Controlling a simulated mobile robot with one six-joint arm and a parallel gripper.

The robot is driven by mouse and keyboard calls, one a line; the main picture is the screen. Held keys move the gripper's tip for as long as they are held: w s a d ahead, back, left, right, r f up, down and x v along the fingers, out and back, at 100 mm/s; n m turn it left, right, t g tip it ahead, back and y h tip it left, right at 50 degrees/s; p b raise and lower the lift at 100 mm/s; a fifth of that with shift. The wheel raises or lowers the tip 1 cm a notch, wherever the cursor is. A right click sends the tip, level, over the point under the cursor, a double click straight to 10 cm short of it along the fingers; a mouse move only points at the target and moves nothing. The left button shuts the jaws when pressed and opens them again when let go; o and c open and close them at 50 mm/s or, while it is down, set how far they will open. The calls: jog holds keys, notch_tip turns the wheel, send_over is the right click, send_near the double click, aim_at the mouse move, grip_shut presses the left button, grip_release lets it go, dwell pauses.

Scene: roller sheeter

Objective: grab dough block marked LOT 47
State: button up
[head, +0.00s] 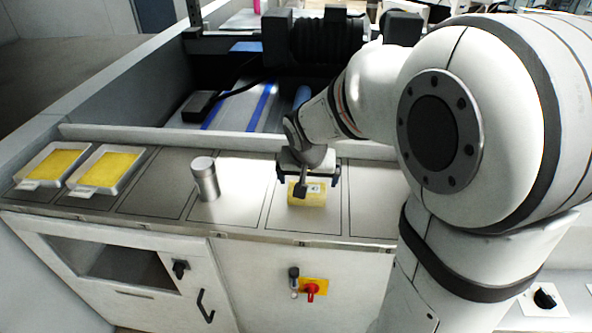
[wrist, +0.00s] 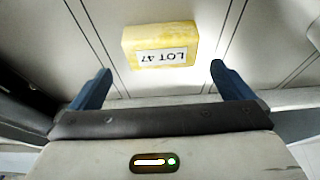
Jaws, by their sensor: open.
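The dough block marked LOT 47 (wrist: 160,40) is a pale yellow block with a white label, seen upside down in the wrist view. In the head view the yellow block (head: 307,198) lies on the steel counter, partly hidden behind my gripper. My gripper (wrist: 158,85) is open, with its two blue fingers apart and nothing between them. In the wrist view the block lies beyond the fingertips, roughly centred between them. In the head view my gripper (head: 305,188) is over the block; the exact height gap cannot be told.
A metal cylinder (head: 205,179) stands on the counter to the left of the block. Two trays with yellow contents, a left one (head: 35,181) and a right one (head: 85,188), lie at the far left. A raised ledge (head: 225,139) runs behind the counter (head: 240,222).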

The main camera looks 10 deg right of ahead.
jog(key=x, duration=0.7)
jog(key=shift+w+a+p, duration=0.1)
jog(key=shift+p, duration=0.3)
jog(key=shift+c, duration=0.4)
jog(key=c, duration=0.8)
